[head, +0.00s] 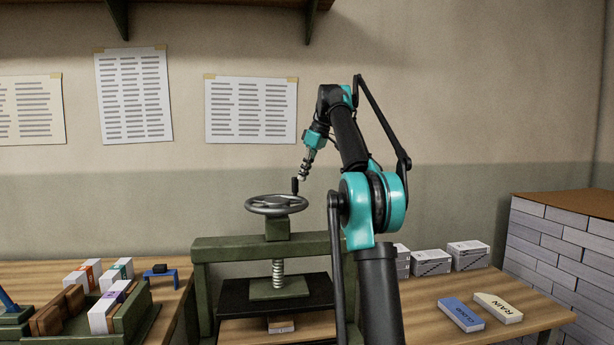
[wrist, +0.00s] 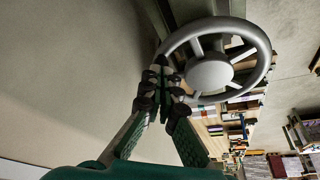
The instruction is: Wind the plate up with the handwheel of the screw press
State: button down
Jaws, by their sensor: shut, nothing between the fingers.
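The screw press has a green frame (head: 225,250) and a grey handwheel (head: 276,205) on top. A dark upright handle (head: 295,186) stands on the wheel's far right rim. My gripper (head: 303,174) is at the handle's top, slightly right; contact is unclear. In the wrist view my gripper (wrist: 164,82) is shut and empty by the rim of the handwheel (wrist: 264,50). The fingers hide part of the rim, and the handle is not clear there.
Left on the bench stand a green tray (head: 140,322) of several books and a small blue stand (head: 161,275). Right are white stacks (head: 468,254), a blue block (head: 461,314) and a cream block (head: 498,308).

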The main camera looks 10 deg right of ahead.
jog(key=shift+w+a+n+g, duration=0.15)
jog(key=shift+w+a+n, duration=0.25)
jog(key=shift+w, duration=0.2)
jog(key=shift+w+a+n+g, duration=0.15)
jog(key=shift+w+a+n, duration=0.25)
jog(key=shift+w, duration=0.15)
